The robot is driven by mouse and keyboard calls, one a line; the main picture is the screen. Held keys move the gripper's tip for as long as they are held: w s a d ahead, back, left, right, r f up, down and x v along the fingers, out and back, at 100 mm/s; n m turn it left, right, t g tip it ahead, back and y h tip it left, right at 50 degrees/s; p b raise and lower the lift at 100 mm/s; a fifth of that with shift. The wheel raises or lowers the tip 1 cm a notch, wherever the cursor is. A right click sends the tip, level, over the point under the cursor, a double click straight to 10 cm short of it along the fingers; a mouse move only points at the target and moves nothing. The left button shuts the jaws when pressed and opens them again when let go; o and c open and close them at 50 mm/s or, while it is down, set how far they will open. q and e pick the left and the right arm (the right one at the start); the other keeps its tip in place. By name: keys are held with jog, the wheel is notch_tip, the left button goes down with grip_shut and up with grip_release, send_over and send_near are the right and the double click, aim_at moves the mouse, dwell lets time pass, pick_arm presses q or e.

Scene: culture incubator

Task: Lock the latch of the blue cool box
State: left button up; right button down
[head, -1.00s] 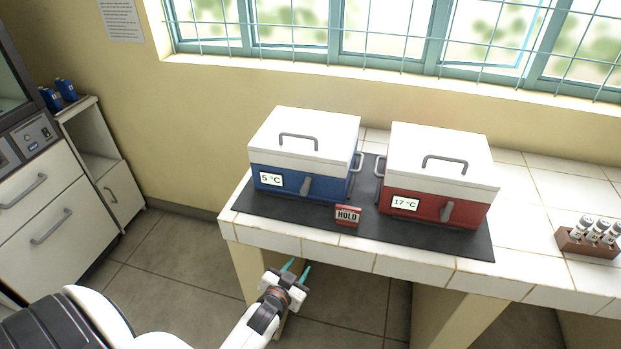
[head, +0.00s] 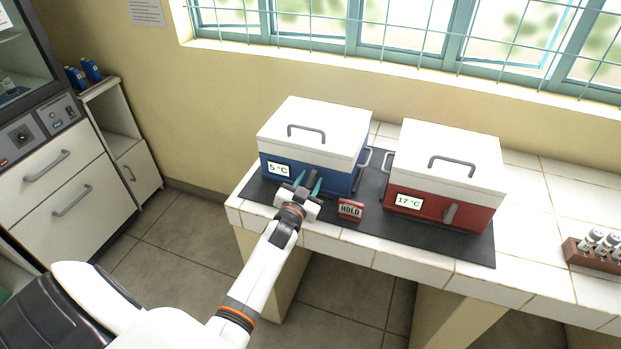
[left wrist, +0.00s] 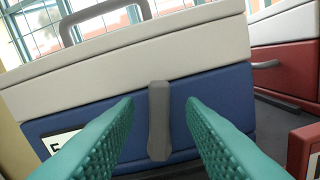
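The blue cool box (head: 338,181) stands on a dark mat, with a white lid and a 5 °C display; its lid is down. Its grey latch (head: 312,177) is on the front face. In the left wrist view the latch (left wrist: 159,120) hangs nearly upright, slightly tilted, from the lid's lower edge over the blue front. My left gripper (head: 304,188) is open in front of the box. Its teal fingers (left wrist: 156,125) lie on either side of the latch, with visible gaps; contact is not seen. My right gripper is not in view.
A red cool box (head: 430,207) with a 17 °C display stands to the right on the same mat (head: 375,215). A red HOLD sign (head: 350,209) stands close to the right of my left gripper. A brown vial rack (head: 590,258) is at the far right.

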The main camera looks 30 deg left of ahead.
pick_arm(q)
jog(key=shift+w+a, duration=0.15)
jog(key=shift+w, duration=0.45)
grip_shut()
jog(key=shift+s+a+r+n+p, duration=0.15)
jog(key=shift+a+n+p, duration=0.2)
jog(key=shift+n, duration=0.65)
jog(key=shift+a+n, duration=0.15)
jog(key=shift+n, duration=0.45)
grip_release()
jog(key=shift+s, duration=0.1)
